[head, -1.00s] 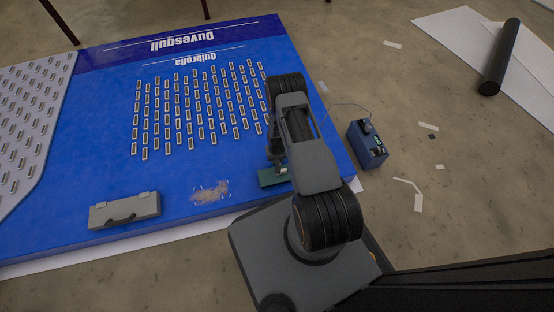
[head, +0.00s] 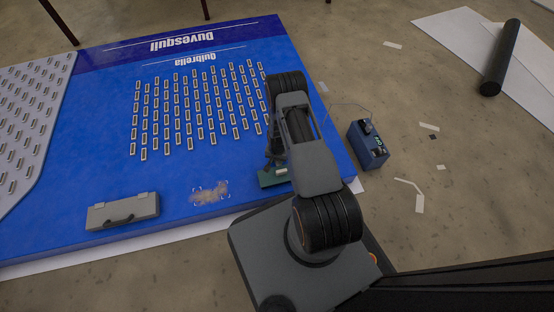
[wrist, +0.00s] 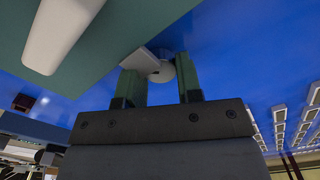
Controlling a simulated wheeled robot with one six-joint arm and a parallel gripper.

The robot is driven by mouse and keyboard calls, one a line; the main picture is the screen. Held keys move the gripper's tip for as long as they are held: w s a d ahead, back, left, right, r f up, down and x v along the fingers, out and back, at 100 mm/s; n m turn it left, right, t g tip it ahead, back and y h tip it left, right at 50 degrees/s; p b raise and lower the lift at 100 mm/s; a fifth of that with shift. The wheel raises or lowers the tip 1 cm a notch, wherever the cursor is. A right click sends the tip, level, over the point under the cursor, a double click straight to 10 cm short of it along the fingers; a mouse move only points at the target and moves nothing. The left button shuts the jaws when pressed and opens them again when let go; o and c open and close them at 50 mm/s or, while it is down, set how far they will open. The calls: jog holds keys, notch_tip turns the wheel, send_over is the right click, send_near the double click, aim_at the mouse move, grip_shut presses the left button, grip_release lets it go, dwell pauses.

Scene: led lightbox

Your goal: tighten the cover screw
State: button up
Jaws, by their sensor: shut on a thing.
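A teal cover (head: 268,179) with a pale rounded bar on it lies near the right edge of the blue panel, partly behind my arm. It also fills the upper left of the wrist view (wrist: 120,45). A small round light-grey piece, seemingly the cover screw (wrist: 162,71), sits beside a pale tab at the cover's edge. My gripper (wrist: 160,78) has its two green fingers on either side of this piece and is shut on it. My arm hides most of the gripper and the screw in the head view.
The blue panel (head: 185,178) carries rows of small LED strips (head: 200,110). A grey case (head: 122,211) and a sandy patch (head: 209,193) lie near its front edge. A blue device with a display (head: 368,146) stands on the floor right of my arm.

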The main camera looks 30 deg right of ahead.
jog(key=o, duration=0.9)
jog(key=shift+o, duration=0.2)
jog(key=shift+r, duration=0.1)
notch_tip(320, 180, up, 14)
jog(key=p, duration=0.6)
jog(key=shift+f, duration=0.2)
